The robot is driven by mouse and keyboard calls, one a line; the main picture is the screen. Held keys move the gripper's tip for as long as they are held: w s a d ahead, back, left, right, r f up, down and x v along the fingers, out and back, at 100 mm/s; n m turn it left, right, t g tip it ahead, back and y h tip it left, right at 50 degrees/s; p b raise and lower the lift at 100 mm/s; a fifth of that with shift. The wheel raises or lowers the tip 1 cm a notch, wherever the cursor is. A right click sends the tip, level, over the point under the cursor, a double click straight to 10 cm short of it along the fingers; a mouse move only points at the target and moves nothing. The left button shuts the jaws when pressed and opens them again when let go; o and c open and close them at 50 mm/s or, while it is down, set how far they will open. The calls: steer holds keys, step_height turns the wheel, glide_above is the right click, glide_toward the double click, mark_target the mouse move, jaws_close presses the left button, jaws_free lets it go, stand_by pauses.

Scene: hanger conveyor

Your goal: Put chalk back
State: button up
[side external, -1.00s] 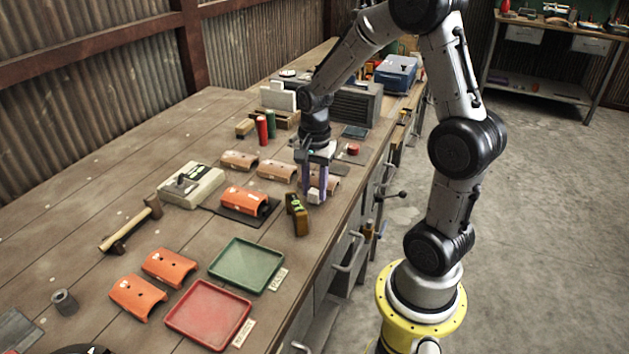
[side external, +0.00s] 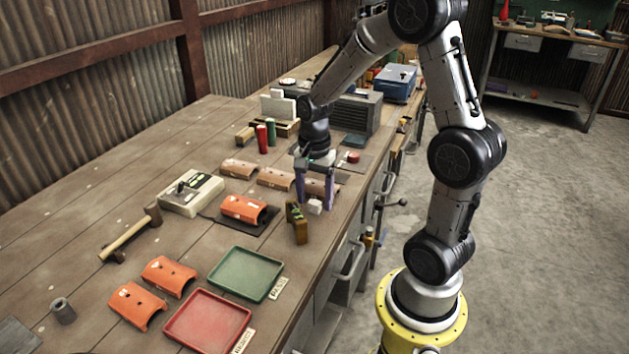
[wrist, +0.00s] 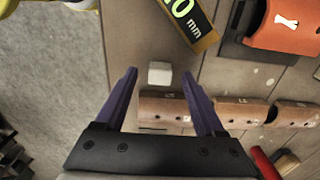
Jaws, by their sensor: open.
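A small white block that looks like the chalk (side external: 315,207) is near the front edge of the workbench, beside a wooden gauge block (side external: 298,223). It also shows in the wrist view (wrist: 160,74), beside a brown curved tile (wrist: 165,108). My gripper (side external: 316,200) points down with its two purple fingers spread. In the wrist view, my gripper (wrist: 159,72) has its fingertips on either side of the chalk, with gaps at both sides. I cannot tell how high the fingertips are above the bench.
An orange curved tile (side external: 243,208) lies on a dark mat to the left. Brown curved tiles (side external: 275,179) lie behind. A green tray (side external: 246,292) and a red tray (side external: 190,346) are nearer. Red and green cylinders (side external: 262,139) stand farther back.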

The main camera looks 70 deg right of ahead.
step_height(320, 180, up, 13)
steer(key=shift+r, duration=0.2)
stand_by(0.3)
steer(key=s+a+r+n+t, duration=0.3)
steer(key=s+a+r+n, duration=0.2)
steer(key=a, duration=0.4)
steer(key=s+a+f+n+t, duration=0.2)
steer(key=s+a+f+n, duration=0.2)
steer(key=n, duration=0.9)
steer(key=s, duration=0.2)
steer(key=shift+s+t, duration=0.3)
steer(key=shift+s, duration=0.1)
